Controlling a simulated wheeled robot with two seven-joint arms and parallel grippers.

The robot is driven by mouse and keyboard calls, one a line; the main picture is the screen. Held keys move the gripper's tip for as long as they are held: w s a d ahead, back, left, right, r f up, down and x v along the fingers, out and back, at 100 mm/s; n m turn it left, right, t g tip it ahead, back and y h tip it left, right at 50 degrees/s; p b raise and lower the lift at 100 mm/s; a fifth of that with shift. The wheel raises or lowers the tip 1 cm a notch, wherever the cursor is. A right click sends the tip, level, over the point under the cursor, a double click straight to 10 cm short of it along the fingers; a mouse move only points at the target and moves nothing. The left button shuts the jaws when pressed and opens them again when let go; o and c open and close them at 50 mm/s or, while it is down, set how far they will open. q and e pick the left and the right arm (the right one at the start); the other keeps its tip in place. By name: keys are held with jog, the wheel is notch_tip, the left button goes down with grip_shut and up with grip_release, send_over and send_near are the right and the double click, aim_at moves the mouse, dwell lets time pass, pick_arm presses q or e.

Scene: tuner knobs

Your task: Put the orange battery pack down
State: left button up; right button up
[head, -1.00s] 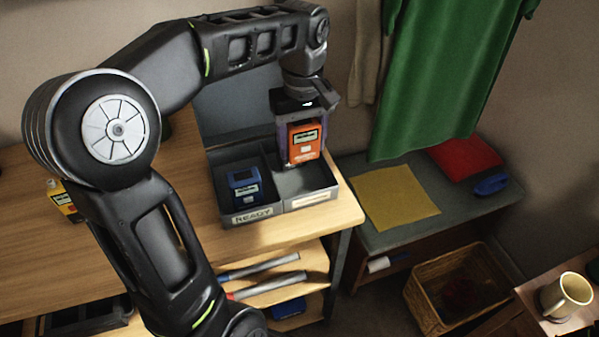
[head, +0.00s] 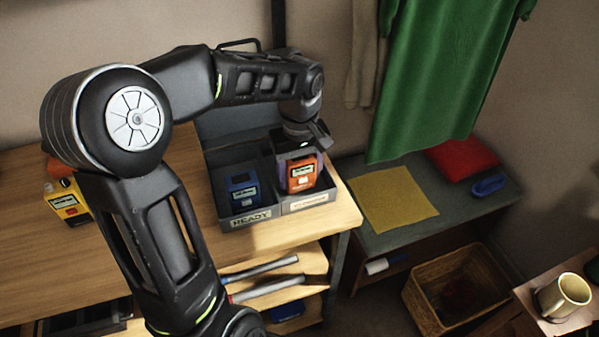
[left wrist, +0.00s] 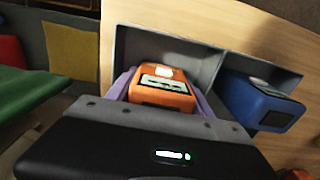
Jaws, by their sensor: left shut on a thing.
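The orange battery pack (head: 302,175) is upright, low in the right compartment of the grey two-part tray (head: 250,216). I cannot tell whether its base touches the tray floor. My left gripper (head: 301,166) comes down from above and is shut on the pack. In the left wrist view the orange pack (left wrist: 163,88) sits between the purple finger pads (left wrist: 160,97), inside the tray walls. A blue battery pack (head: 243,192) stands in the left compartment, behind the READY label; it also shows in the left wrist view (left wrist: 262,101). My right gripper is not in view.
A yellow pack (head: 68,200) stands at the left of the wooden bench (head: 170,225). Right of the bench, a lower grey table (head: 440,212) bears a yellow cloth (head: 394,198) and a red cloth (head: 462,160). A wicker basket (head: 425,300) stands below.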

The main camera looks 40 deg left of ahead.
pick_arm(q)
jog(key=shift+f, duration=0.15)
jog(key=o, duration=1.8)
notch_tip(320, 180, up, 12)
jog(key=shift+r+p, duration=0.2)
jog(key=shift+p, duration=0.3)
